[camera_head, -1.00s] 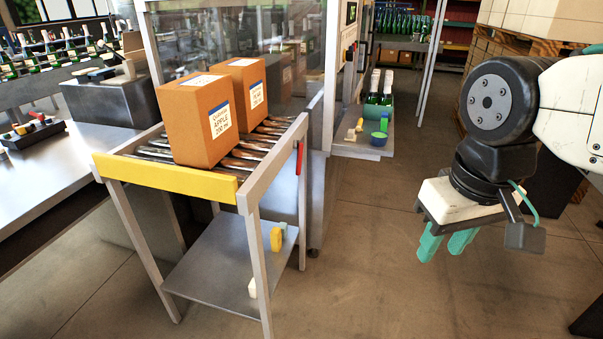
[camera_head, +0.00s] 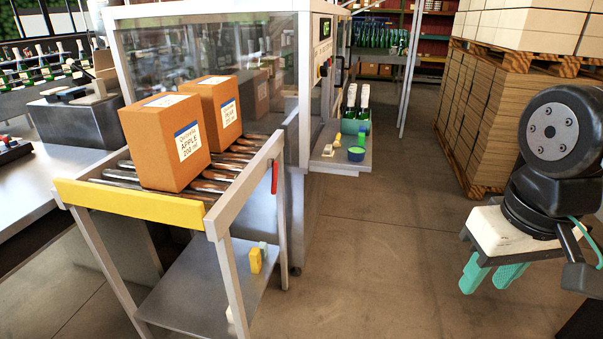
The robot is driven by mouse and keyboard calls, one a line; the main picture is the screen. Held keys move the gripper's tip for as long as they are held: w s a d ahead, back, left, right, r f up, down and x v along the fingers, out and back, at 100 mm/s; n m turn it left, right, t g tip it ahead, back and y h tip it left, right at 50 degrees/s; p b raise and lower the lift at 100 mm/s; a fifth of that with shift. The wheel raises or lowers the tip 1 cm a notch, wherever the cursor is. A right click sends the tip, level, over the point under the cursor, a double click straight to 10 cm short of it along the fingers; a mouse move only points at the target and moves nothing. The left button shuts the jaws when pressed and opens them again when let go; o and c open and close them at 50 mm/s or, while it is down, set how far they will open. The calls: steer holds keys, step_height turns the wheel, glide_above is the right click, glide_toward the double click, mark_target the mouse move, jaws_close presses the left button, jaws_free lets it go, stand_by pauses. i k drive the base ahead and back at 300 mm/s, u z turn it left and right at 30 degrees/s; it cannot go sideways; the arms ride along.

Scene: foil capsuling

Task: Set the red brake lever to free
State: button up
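The red brake lever (camera_head: 275,176) is on the right side rail of the roller cart (camera_head: 243,190), near its far end. It hangs roughly upright along the outer face of the rail. My gripper (camera_head: 490,276) is at the right of the view, far to the right of the lever and pointing down. Its two green fingers are apart, with nothing seen between them. Two orange-brown cartons (camera_head: 166,143) stand on the cart's rollers, behind a yellow bar (camera_head: 130,203) across the near end.
A steel counter (camera_head: 40,190) is at left. Stacked cardboard (camera_head: 485,115) on pallets stands behind my arm. Open floor (camera_head: 380,255) lies between cart and gripper.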

mark_target(270, 163)
steer(key=u, duration=0.05)
steer(key=i, duration=1.05)
steer(key=u, duration=0.55)
